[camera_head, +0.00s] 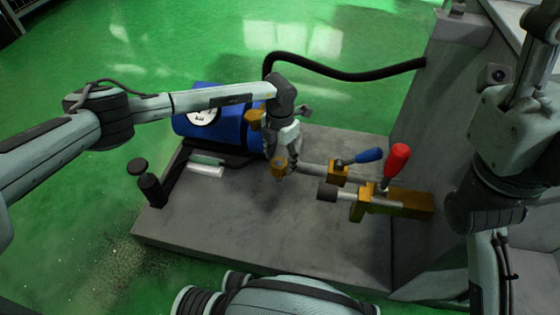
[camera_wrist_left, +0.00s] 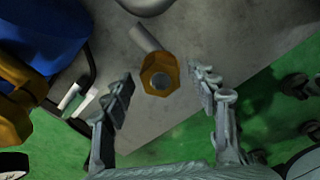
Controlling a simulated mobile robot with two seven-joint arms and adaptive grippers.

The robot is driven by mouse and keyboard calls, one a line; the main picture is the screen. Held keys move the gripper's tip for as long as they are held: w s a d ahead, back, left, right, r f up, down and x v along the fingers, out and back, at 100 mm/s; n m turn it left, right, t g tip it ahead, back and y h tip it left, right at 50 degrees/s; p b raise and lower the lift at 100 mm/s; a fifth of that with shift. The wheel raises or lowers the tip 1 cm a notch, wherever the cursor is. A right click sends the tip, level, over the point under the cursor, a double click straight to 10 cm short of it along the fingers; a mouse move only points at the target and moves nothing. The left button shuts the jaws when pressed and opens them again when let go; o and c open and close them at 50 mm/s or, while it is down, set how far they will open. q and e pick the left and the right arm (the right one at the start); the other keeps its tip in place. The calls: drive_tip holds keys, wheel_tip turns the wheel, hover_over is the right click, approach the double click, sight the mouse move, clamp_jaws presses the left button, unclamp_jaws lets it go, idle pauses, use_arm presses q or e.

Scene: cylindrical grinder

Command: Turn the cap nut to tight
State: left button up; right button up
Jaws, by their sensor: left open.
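The cap nut (camera_wrist_left: 160,75) is a brass-coloured hex nut with a round grey centre. In the left wrist view it sits between the fingers of my left gripper (camera_wrist_left: 162,80), with a gap on each side. In the head view the nut (camera_head: 279,167) is at the end of a grey pipe, just below my left gripper (camera_head: 285,146). That gripper is open, points down and holds nothing. I cannot tell how far its fingertips are from the nut in depth. My right arm is at the right edge of the head view; its finger state is unclear.
A blue tank (camera_head: 222,110) with a gauge (camera_head: 202,116) stands behind my left forearm. A blue-handled valve (camera_head: 366,156) and a red-handled one (camera_head: 396,160) sit right along the pipework. A black hose (camera_head: 345,74) runs behind. The grey base's (camera_head: 230,235) front is clear.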

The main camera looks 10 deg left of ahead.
sight(280, 162)
use_arm(q)
wheel_tip(280, 162, up, 10)
drive_tip(key=shift+r, duration=0.2)
idle(0.5)
